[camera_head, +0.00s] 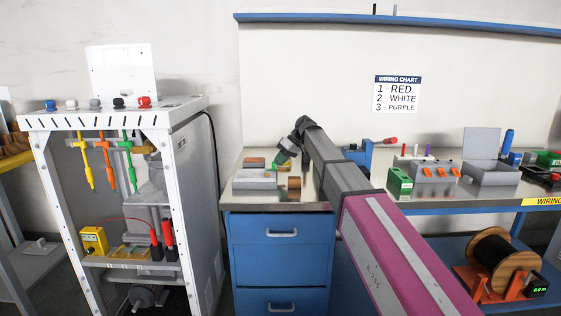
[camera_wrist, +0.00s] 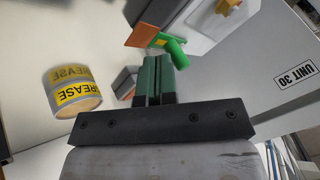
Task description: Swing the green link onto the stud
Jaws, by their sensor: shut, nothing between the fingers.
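The green link (camera_head: 127,150) hangs down under the top of the white dispenser frame, to the right of an orange link (camera_head: 105,160) and a yellow link (camera_head: 84,160). I cannot make out the stud clearly. My gripper (camera_head: 281,159) is above the blue cabinet, right of the frame and apart from the green link. In the wrist view its dark green fingers (camera_wrist: 157,62) are shut and empty. Beyond them is a bright green rounded piece (camera_wrist: 176,52) with an orange flat part; I cannot tell whether it is the link.
A grease tin (camera_wrist: 76,92) and grey blocks (camera_head: 255,183) stand on the blue cabinet (camera_head: 281,255). A panel marked UNIT 30 (camera_wrist: 258,70) is at the right in the wrist view. Coloured knobs (camera_head: 98,103) line the frame's top. The workbench (camera_head: 450,190) at right carries several items.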

